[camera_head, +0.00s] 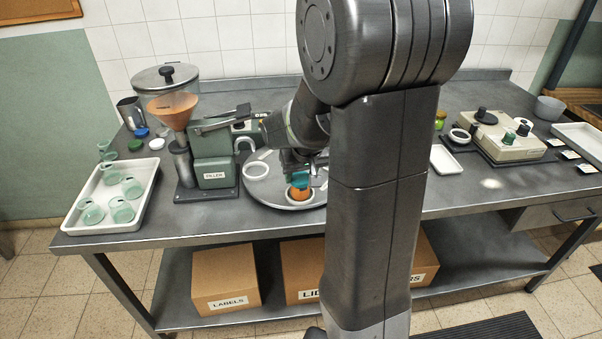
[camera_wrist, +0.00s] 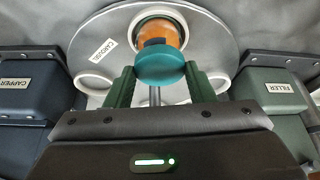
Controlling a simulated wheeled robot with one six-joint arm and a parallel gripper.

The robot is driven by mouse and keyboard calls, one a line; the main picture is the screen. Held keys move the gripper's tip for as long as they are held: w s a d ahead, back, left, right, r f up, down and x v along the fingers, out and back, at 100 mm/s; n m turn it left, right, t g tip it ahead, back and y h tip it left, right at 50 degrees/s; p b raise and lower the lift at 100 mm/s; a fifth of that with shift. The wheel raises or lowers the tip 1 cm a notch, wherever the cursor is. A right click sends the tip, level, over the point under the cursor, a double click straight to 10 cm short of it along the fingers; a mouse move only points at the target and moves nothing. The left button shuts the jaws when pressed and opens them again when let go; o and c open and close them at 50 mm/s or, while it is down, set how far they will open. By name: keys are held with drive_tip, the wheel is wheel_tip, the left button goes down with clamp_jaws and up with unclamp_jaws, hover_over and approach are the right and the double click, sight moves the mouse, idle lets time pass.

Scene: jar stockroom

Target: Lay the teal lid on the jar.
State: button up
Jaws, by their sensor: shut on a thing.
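The teal lid (camera_wrist: 160,66) is between the two green fingers of my gripper (camera_wrist: 159,74) in the wrist view, and the gripper is shut on it. The jar with orange contents (camera_wrist: 163,30) stands in a white ring on the round carousel (camera_wrist: 215,42), just beyond the lid. The lid covers the near part of the jar in that view. In the head view the lid (camera_head: 300,181) shows directly above the orange jar (camera_head: 298,194), under my gripper (camera_head: 303,173). I cannot tell whether lid and jar touch.
The filler (camera_head: 212,165) with its orange funnel stands left of the carousel. A white tray (camera_head: 75,222) of empty jars lies at the far left, with loose lids (camera_head: 135,145) behind it. The capper (camera_wrist: 30,90) is left in the wrist view. My arm hides part of the table.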

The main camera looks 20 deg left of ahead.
idle(0.4)
drive_tip(key=o, duration=1.4)
drive_tip(key=shift+r+p, duration=2.5)
drive_tip(key=shift+r, duration=1)
drive_tip(key=shift+f, duration=0.15)
drive_tip(key=shift+f+b, duration=2.5)
drive_tip(key=shift+f, duration=0.85)
drive_tip(key=shift+r, duration=0.1)
